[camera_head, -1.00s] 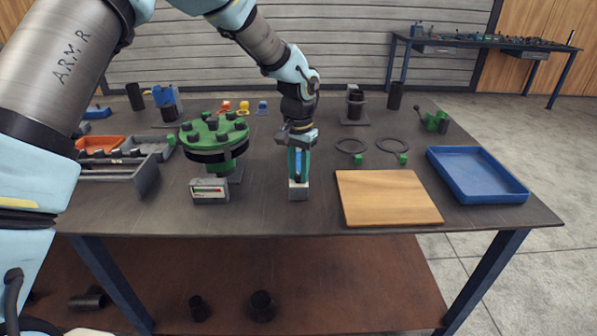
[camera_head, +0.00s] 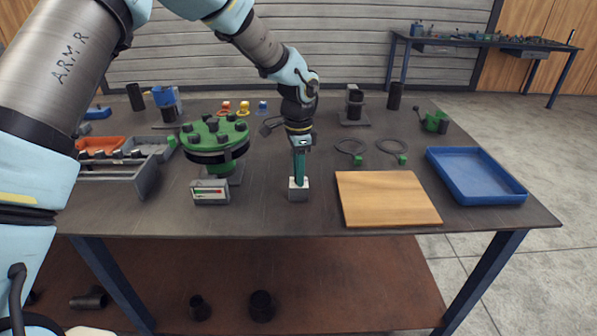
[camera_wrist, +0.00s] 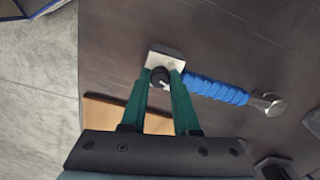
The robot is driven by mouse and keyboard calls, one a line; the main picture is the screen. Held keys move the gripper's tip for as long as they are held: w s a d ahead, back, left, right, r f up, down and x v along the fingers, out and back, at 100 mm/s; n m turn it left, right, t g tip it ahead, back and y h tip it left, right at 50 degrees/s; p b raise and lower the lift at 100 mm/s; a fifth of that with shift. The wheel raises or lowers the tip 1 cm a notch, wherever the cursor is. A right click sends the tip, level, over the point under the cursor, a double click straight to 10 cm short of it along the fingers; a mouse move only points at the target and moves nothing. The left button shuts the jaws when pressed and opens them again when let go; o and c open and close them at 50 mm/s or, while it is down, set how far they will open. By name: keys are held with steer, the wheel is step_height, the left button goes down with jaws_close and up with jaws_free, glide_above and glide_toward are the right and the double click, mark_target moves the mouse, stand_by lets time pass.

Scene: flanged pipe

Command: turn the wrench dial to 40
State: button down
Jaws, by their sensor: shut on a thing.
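The blue-handled wrench lies on the dark table. In the wrist view its blue handle (camera_wrist: 215,89) runs right from a pale grey block (camera_wrist: 158,60) to a metal head (camera_wrist: 268,103). In the head view I see the block (camera_head: 299,195), and my fingers hide most of the wrench. A dark round dial (camera_wrist: 160,78) with a white mark sits at the handle's near end. My gripper (camera_head: 298,181), with green fingers, points down and is shut on the dial. It also shows in the wrist view (camera_wrist: 162,77). I cannot read any number on the dial.
A wooden board (camera_head: 386,199) and a blue tray (camera_head: 477,174) lie right. Two dark rings (camera_head: 350,146) lie behind the board. The table's front edge is close.

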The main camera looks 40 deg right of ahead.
steer(key=shift+m, duration=0.3)
stand_by(0.4)
steer(key=c, duration=0.6)
jaws_free()
steer(key=shift+c, duration=0.2)
